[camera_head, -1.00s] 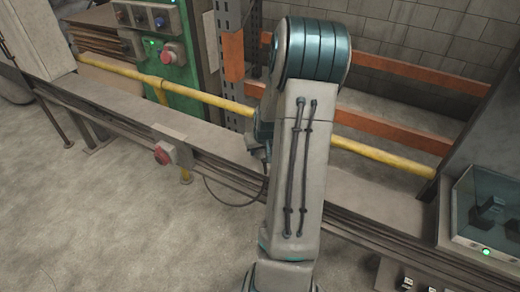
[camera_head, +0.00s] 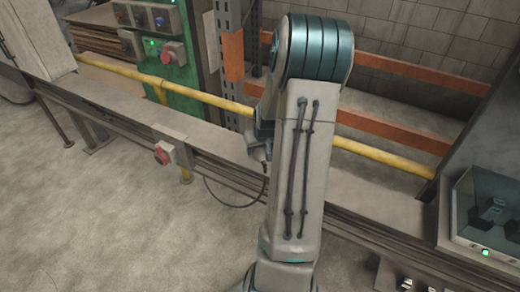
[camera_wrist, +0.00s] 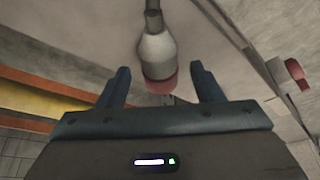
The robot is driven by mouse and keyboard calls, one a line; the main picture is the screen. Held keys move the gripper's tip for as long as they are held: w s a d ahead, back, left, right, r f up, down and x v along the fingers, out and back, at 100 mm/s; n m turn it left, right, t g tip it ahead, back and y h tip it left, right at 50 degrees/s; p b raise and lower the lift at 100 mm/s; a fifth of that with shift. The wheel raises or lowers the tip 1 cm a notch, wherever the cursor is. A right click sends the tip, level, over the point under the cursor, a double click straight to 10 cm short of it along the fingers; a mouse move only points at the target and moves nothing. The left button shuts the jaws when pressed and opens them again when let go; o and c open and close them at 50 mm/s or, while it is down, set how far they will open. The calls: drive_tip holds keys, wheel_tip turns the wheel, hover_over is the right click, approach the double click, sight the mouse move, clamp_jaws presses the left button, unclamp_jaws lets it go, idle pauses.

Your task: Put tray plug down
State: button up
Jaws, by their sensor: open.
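In the wrist view a plug (camera_wrist: 157,55), with a pale grey body and a pinkish-red collar, appears just past my fingertips, roughly midway between them. A dark cable or stem runs from its upper end to the top edge. My gripper (camera_wrist: 160,77) has its two dark fingers spread wide, and neither visibly touches the plug. I cannot tell what the plug's red end rests on. In the head view my arm hides most of the gripper, and I cannot make out the plug there.
A long grey ledge (camera_head: 110,110) carries a yellow rail (camera_head: 205,97) behind it. A red button box (camera_head: 168,153) sits on its front edge, with a thin cable hanging nearby. A glass-topped case (camera_head: 490,205) stands at right. The floor at left is clear.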

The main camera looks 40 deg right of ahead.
drive_tip(key=p+v, duration=0.1)
drive_tip(key=v, duration=1)
drive_tip(key=s+a+r+n, duration=0.1)
drive_tip(key=a+r, duration=0.1)
drive_tip(key=a, duration=0.5)
drive_tip(key=s+a+r+n, duration=0.1)
drive_tip(key=a+r, duration=0.2)
drive_tip(key=a, duration=0.5)
drive_tip(key=s+a+r+n+g+y, duration=0.1)
drive_tip(key=s+a+r+n, duration=0.1)
drive_tip(key=s+a, duration=0.9)
drive_tip(key=shift+s+a+r+g+y, duration=0.3)
drive_tip(key=shift+s+a+r, duration=0.1)
drive_tip(key=shift+a+r, duration=0.55)
drive_tip(key=p+v, duration=0.2)
drive_tip(key=p, duration=0.1)
drive_tip(key=w+p+v, duration=0.1)
drive_tip(key=p+v, duration=0.2)
drive_tip(key=shift+w+r, duration=0.1)
drive_tip(key=shift+r, duration=0.3)
